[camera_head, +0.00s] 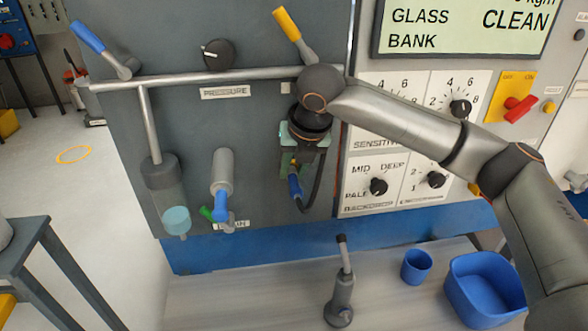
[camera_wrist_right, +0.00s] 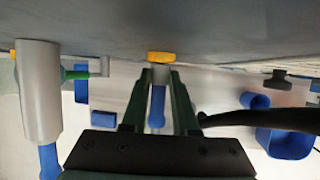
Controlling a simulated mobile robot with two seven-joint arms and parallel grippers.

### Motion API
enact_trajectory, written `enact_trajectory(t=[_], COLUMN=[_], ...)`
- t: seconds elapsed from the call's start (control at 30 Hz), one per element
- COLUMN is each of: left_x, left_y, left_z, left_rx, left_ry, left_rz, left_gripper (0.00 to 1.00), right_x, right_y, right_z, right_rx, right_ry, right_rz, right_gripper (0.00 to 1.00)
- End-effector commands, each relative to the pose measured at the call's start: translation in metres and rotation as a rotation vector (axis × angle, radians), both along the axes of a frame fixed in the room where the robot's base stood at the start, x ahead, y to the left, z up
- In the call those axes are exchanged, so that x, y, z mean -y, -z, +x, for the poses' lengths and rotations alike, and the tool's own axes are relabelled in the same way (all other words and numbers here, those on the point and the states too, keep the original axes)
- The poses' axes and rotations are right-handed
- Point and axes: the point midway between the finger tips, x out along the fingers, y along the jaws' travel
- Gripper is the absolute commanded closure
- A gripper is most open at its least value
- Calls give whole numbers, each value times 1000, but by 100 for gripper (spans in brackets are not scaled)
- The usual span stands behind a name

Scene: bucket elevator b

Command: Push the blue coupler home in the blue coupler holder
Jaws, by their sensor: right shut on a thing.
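My right gripper (camera_head: 293,160) is in front of the grey panel, below the pressure pipe. It is shut on the blue coupler (camera_head: 295,187). In the right wrist view the blue coupler (camera_wrist_right: 157,106) lies between the two green fingers, its grey end toward the panel. A yellow collar (camera_wrist_right: 160,57) is at the panel side of that grey end; I cannot tell whether they touch or how deep the coupler sits. No separate blue coupler holder can be told apart with certainty. My left gripper is not in view.
A dark hose (camera_head: 316,182) loops beside the coupler. Left of it a grey cylinder (camera_head: 223,165) with a blue end and a green lever (camera_head: 205,212) sticks out. A blue cup (camera_head: 416,266) and blue bin (camera_head: 486,288) stand on the bench below.

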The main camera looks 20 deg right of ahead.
Motion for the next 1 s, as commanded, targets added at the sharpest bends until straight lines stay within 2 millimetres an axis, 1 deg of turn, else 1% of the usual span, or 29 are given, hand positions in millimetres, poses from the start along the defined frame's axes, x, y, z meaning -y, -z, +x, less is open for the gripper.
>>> enact_trajectory(t=[0.03, 0.07, 0.37, 0.63, 0.77, 0.9, 1.0], left_x=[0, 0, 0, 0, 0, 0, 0], left_y=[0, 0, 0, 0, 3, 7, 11], left_z=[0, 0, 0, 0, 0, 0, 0], left_rx=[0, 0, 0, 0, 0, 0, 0], left_ry=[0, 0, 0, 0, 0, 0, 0], left_rz=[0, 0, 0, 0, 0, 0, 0], left_gripper=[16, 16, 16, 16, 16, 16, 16], right_x=[1, 1, 1, 1, 1, 1, 3], right_y=[-1, -1, -1, -2, -11, -31, -27], right_z=[2, 2, 2, 2, -2, -15, -35], right_rx=[5, 5, 6, 6, 9, 9, 5], right_ry=[2, 2, 2, 3, 2, 0, -2], right_rz=[0, 0, 0, 1, 0, 0, -2], right_gripper=[100, 71, 38, 37, 37, 37, 37])
